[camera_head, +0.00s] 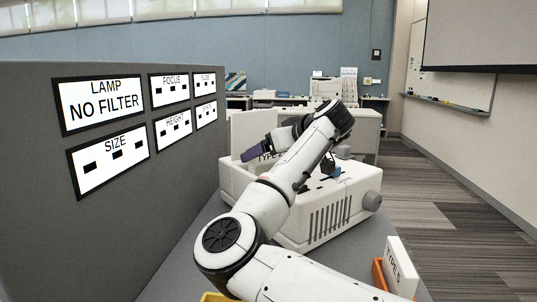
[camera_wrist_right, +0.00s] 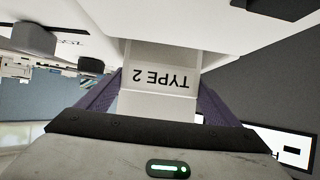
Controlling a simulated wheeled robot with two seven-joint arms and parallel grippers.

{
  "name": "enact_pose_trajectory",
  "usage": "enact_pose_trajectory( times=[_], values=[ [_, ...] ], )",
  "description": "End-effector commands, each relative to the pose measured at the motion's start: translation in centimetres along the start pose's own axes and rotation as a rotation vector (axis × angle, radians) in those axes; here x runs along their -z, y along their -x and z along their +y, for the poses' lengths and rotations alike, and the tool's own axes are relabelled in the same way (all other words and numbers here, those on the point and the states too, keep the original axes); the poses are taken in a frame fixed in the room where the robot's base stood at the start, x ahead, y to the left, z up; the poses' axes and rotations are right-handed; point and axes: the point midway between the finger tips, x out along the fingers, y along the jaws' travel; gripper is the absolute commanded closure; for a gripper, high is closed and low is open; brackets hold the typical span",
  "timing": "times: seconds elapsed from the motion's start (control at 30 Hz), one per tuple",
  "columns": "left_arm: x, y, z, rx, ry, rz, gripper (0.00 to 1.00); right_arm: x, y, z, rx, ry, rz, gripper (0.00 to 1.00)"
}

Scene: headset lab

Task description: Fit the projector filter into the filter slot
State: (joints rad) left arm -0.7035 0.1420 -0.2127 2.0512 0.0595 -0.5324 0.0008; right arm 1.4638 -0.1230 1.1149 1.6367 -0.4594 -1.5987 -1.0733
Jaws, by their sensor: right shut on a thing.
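The projector (camera_head: 325,215) is a bulky white unit on the grey table, with side vents and a round knob. My right gripper (camera_head: 258,153) reaches over it and is shut on the white projector filter. In the right wrist view the filter (camera_wrist_right: 160,104) sits between the purple fingers, label upside down. Its far end meets or overlaps the projector's white body (camera_wrist_right: 190,20); I cannot tell how far it is in. The filter slot is hidden. My left gripper is not in view.
A grey partition on the left carries signs, one reading "LAMP NO FILTER" (camera_head: 101,102). Another white filter (camera_head: 399,267) labelled "TYPE" stands in an orange holder (camera_head: 379,274) at lower right. A yellow edge (camera_head: 214,297) shows at the bottom. A white panel (camera_head: 252,130) stands upright behind my gripper.

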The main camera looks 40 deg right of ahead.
Motion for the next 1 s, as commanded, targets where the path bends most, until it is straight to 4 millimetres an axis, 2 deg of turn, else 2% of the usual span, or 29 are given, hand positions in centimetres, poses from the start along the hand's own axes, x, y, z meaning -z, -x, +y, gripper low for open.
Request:
enact_pose_trajectory(
  times=[0.33,0.37,0.4,0.43,0.77,0.87,1.0],
  values=[
    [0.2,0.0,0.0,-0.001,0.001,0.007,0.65,-0.4,-0.2,0.1,-0.002,0.001,0.001,0.37],
    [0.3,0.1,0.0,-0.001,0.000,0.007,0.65,-0.2,-0.1,0.0,-0.001,0.000,0.002,0.09],
    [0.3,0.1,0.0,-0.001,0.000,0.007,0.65,-0.2,-0.1,0.0,-0.001,0.000,0.002,0.03],
    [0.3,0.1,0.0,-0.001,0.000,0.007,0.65,-0.2,-0.1,0.0,-0.001,0.000,0.002,0.00],
    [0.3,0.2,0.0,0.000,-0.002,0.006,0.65,0.0,0.5,0.1,-0.002,0.000,0.002,0.00],
    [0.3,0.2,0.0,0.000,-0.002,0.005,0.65,0.0,1.9,0.2,-0.005,-0.001,0.003,0.00],
    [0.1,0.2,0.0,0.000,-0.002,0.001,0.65,0.1,4.9,0.2,-0.006,0.000,0.004,0.00]
  ],
)
